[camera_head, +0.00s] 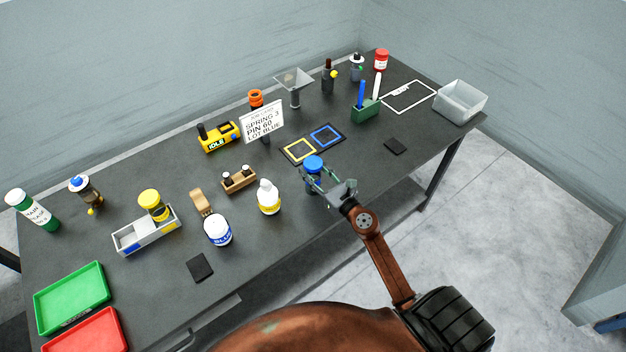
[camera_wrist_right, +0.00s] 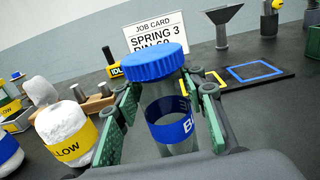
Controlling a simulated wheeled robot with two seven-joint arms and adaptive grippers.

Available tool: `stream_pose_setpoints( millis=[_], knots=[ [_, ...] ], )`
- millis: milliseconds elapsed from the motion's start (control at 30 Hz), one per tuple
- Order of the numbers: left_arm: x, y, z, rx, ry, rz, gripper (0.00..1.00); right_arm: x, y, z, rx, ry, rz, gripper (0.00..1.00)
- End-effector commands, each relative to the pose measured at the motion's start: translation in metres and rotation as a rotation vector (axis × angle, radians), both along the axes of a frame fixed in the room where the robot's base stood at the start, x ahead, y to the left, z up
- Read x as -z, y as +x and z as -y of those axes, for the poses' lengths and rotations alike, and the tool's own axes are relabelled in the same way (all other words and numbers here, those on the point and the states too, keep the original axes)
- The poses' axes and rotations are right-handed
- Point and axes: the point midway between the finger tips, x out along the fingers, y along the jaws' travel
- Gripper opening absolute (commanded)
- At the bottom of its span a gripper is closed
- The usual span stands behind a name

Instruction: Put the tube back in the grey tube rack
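My right gripper (camera_head: 316,174) has its fingers on either side of a clear tube with a blue cap (camera_head: 313,162) and blue label band, near the front table edge. In the right wrist view, the upright tube (camera_wrist_right: 172,106) sits between the green finger pads (camera_wrist_right: 168,90), which appear to touch it. I cannot tell whether its base touches the table. A light grey rack (camera_head: 131,241), apparently the tube rack, stands at the left, away from the gripper. A yellow-capped container (camera_head: 153,203) stands in it. My left gripper is out of view.
White bottles with yellow (camera_head: 268,197) and blue (camera_head: 218,231) labels and a wooden brush (camera_head: 201,203) stand between tube and rack. Green (camera_head: 72,296) and red trays are front left.

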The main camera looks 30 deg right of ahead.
Motion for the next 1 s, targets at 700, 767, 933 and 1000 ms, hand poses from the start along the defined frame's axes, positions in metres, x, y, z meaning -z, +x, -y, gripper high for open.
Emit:
stream_pose_setpoints(
  millis=[700, 767, 933, 1000],
  knots=[
    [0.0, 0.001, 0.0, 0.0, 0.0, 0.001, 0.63, -0.001, 0.0, 0.0, 0.0, 0.0, 0.001, 0.0],
    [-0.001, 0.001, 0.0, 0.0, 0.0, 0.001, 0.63, -0.001, 0.0, 0.0, 0.0, 0.0, 0.001, 0.0],
    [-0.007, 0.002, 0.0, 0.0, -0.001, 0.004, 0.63, -0.01, 0.0, 0.0, -0.001, -0.002, 0.001, 0.0],
    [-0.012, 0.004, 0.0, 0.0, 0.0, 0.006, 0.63, -0.017, 0.0, 0.0, -0.001, -0.002, 0.002, 0.0]
  ],
)
